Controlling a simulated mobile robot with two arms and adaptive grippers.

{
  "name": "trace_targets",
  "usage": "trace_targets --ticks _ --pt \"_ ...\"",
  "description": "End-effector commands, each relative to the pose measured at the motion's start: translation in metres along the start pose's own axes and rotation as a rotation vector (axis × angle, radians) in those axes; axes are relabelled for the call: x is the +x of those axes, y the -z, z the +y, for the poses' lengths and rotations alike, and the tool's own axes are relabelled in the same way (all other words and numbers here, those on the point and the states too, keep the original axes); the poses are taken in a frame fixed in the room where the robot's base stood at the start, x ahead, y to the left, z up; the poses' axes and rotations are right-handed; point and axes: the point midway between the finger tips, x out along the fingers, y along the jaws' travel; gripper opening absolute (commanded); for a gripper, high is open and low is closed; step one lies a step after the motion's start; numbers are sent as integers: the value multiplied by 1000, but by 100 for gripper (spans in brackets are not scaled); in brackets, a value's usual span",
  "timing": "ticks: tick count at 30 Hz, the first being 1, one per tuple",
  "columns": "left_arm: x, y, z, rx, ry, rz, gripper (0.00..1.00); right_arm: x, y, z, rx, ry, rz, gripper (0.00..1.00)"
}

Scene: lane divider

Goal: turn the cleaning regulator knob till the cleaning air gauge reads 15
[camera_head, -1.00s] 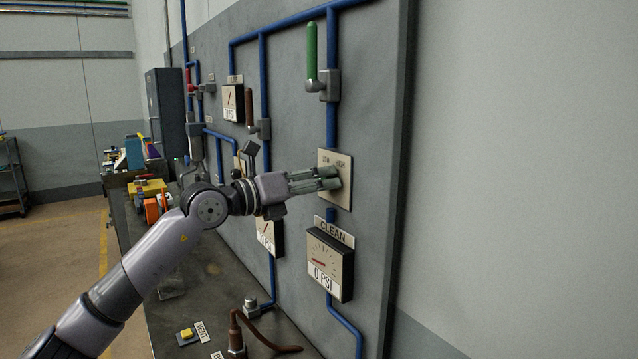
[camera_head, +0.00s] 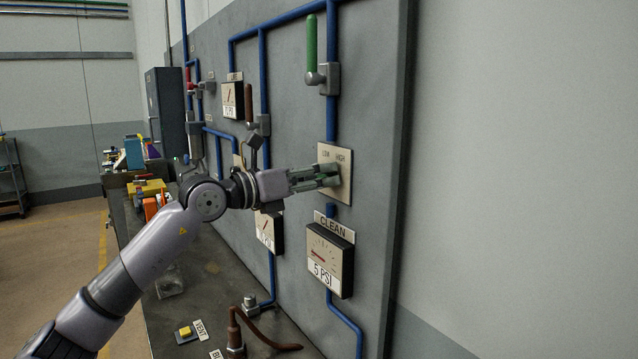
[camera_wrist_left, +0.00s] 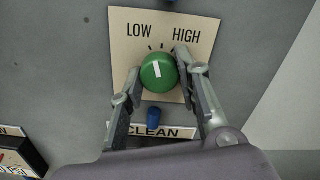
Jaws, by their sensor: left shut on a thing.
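The regulator knob (camera_wrist_left: 158,72) is round and green with a white mark, on a beige plate (camera_wrist_left: 125,30) lettered LOW and HIGH. In the left wrist view its white mark points nearly straight up, tilted slightly left. My left gripper (camera_head: 332,176) is shut on the knob, one finger on each side, and hides most of it in the head view. The plate also shows in the head view (camera_head: 345,160). The CLEAN gauge (camera_head: 325,255) is below the plate, and its readout shows 5 PSI. My right gripper is not in view.
A green-handled valve (camera_head: 312,50) is on the blue pipe above the plate. Other gauges, such as one at upper left (camera_head: 232,100), are on the grey panel (camera_head: 380,120).

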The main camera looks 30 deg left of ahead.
Motion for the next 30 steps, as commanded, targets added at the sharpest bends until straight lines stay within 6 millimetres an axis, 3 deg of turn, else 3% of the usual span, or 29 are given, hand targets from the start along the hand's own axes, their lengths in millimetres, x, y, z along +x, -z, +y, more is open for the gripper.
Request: trace_targets --ticks 15,30 --pt "0 1 1 300 -1 1 3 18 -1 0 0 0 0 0" --pt "0 0 1 344 -1 2 3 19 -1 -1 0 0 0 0"
